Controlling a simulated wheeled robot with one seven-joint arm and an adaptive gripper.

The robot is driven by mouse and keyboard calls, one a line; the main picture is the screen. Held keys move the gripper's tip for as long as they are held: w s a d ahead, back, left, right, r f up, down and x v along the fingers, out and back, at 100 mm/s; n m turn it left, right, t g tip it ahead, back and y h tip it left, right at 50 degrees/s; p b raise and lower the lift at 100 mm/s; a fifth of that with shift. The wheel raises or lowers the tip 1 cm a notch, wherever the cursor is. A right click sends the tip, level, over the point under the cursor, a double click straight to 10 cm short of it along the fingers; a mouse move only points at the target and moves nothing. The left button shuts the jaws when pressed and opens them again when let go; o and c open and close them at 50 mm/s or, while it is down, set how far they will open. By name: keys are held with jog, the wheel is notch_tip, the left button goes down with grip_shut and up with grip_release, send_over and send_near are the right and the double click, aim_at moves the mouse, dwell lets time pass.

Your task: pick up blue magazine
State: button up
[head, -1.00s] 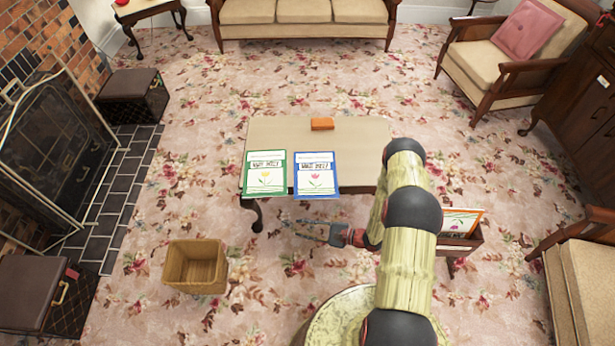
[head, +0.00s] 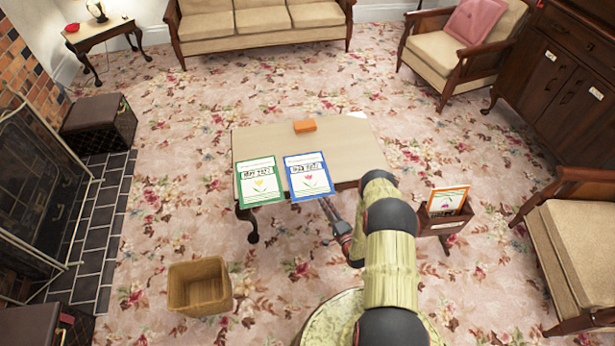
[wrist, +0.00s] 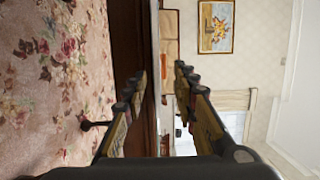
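The blue magazine (head: 308,178) is a flat booklet with a blue border and a pink flower. It lies at the front edge of the low table (head: 352,150), its near edge at or slightly past the tabletop's edge. My gripper (head: 326,204) is at the magazine's near edge, pointing toward the table. In the wrist view my gripper (wrist: 160,73) has its fingers apart, one on each side of a thin edge seen end-on. I cannot tell whether that edge is magazine or tabletop. Contact with the magazine is not clear.
A green magazine (head: 260,182) lies just left of the blue one. A magazine rack (head: 444,222) stands right of my arm, and a wicker basket (head: 199,287) stands on the carpet at front left.

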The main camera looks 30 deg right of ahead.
aim_at(318, 193)
jog(key=w, duration=0.2)
jog(key=w+b, duration=0.1)
jog(key=w, duration=0.1)
jog(key=w+b, duration=0.1)
jog(key=w, duration=0.1)
jog(key=shift+w+d+f, duration=0.15)
jog(key=shift+f, duration=0.2)
jog(key=shift+w+r, duration=0.1)
jog(key=shift+w, duration=0.25)
jog(key=shift+c, duration=0.5)
grip_shut()
